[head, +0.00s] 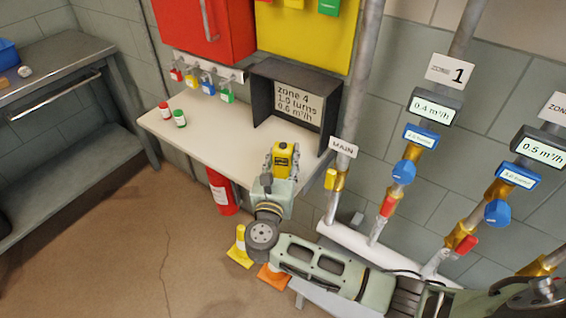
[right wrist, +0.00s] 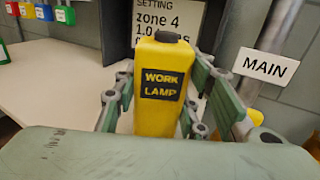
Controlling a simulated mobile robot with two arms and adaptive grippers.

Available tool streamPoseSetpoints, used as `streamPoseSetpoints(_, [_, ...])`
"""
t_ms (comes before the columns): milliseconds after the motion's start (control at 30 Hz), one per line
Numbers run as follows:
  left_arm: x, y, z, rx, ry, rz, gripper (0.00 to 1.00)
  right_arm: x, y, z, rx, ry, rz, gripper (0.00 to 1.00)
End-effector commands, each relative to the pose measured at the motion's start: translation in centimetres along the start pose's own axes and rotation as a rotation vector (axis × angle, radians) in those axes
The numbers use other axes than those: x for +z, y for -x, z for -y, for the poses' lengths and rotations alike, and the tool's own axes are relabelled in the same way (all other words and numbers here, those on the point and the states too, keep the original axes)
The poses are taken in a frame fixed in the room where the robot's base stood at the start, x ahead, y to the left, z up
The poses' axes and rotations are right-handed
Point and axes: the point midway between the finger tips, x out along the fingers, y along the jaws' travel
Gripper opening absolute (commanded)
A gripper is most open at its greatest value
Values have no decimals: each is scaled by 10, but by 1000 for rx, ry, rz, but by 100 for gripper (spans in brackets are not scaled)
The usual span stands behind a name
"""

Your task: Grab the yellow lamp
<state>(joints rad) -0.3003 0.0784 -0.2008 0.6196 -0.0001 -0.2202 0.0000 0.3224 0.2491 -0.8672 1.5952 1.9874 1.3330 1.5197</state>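The yellow lamp (head: 283,160), a boxy upright body with a black label, is by the front right of the pale table. In the right wrist view the lamp (right wrist: 160,112) shows the words "WORK LAMP" and a dark cap on top. My right gripper (head: 282,163) has one finger on each side of it. My left gripper is not in view.
Pipes with valves and a MAIN sign (head: 343,147) stand close on the right. A fire extinguisher (head: 221,192) and cones (head: 240,248) are below.

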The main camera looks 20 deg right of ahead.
Motion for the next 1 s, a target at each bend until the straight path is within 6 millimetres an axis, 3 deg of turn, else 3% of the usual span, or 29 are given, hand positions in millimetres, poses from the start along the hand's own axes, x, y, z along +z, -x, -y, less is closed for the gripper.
streamPoseSetpoints(300, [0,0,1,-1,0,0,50,0,0,0,0,0,0,6])
streamPoseSetpoints(667, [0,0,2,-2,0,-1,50,6,0,0,-1,-3,1,5])
streamPoseSetpoints(900, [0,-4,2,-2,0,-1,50,41,0,0,-2,-10,1,5])
streamPoseSetpoints(1000, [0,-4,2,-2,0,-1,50,53,6,23,-3,-3,0,5])
